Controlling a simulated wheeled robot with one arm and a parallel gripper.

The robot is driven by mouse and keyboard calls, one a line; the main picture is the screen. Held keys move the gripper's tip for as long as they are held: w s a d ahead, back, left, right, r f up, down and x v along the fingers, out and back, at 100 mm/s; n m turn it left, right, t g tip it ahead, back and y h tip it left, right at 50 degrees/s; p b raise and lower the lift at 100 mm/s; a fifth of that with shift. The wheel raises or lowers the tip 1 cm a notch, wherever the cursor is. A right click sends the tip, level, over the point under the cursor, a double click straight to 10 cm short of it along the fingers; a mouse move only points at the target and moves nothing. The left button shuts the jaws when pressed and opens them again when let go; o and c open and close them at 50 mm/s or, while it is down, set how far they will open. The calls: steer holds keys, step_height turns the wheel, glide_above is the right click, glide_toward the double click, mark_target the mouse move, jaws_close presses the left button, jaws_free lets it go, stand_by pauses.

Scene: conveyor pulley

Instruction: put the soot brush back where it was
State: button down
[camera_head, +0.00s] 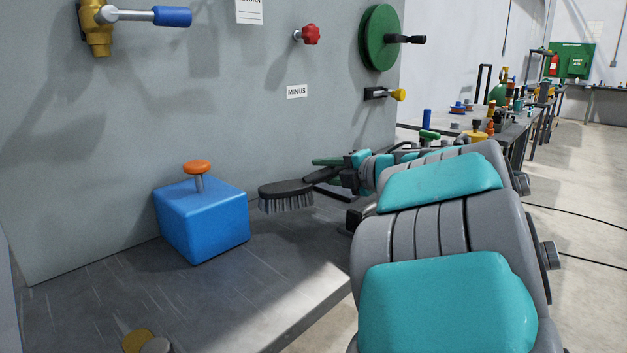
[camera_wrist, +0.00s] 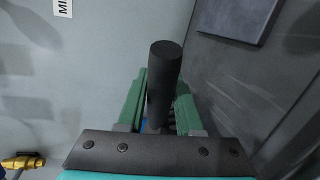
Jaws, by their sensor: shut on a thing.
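The soot brush (camera_head: 285,194) has a dark flat head with grey bristles pointing down. It is right of the blue block and appears held above the dark metal bench top (camera_head: 262,283). My gripper (camera_head: 322,171) is shut on its black handle, reaching in from the right. In the wrist view the round handle end (camera_wrist: 165,75) stands between the green fingers of my gripper (camera_wrist: 158,105). The bristles are hidden in that view.
The blue block (camera_head: 205,222) with an orange knob (camera_head: 197,167) stands left of the brush. A grey panel (camera_head: 230,100) rises behind, with a green wheel (camera_head: 379,38), red knob (camera_head: 310,34) and yellow-tipped lever (camera_head: 398,95). The front bench area is mostly clear.

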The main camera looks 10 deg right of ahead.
steer(key=w, duration=0.3)
steer(key=w+a, duration=0.1)
steer(key=w, duration=0.1)
steer(key=shift+w+f, duration=0.1)
steer(key=shift+f, duration=1.85)
steer(key=shift+f, duration=0.15)
steer(key=c, duration=0.6)
jaws_free()
steer(key=shift+d, duration=0.1)
steer(key=v, duration=1.2)
